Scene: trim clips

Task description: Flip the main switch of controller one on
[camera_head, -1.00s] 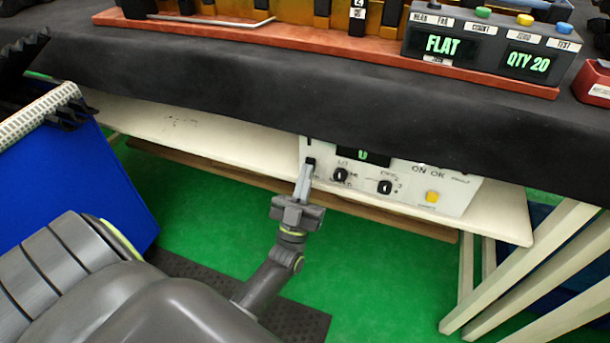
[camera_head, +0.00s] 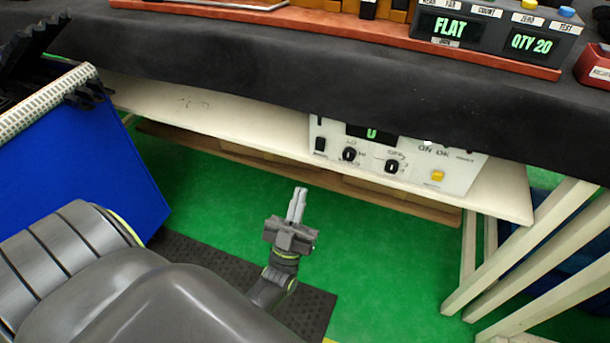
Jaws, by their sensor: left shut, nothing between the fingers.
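A white controller box (camera_head: 330,131) sits on the shelf under the black-covered bench. Its upper part is hidden by the bench cover. Its front has a black rocker switch (camera_head: 320,144) at the lower left, two black knobs (camera_head: 349,154), a yellow button (camera_head: 437,175) and a dark display (camera_head: 371,132) with a green digit. A small light glows near the "ON OK" lettering. My left gripper (camera_head: 297,205) is shut and empty, below and in front of the box, apart from the switch. My right gripper is not in view.
The cream shelf (camera_head: 215,115) runs under the bench, with slanted white legs (camera_head: 545,245) at the right. A blue bin (camera_head: 85,165) stands at the left. On the bench is a dark counter box (camera_head: 490,38) reading "FLAT" and "QTY 20". Green floor is open around my gripper.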

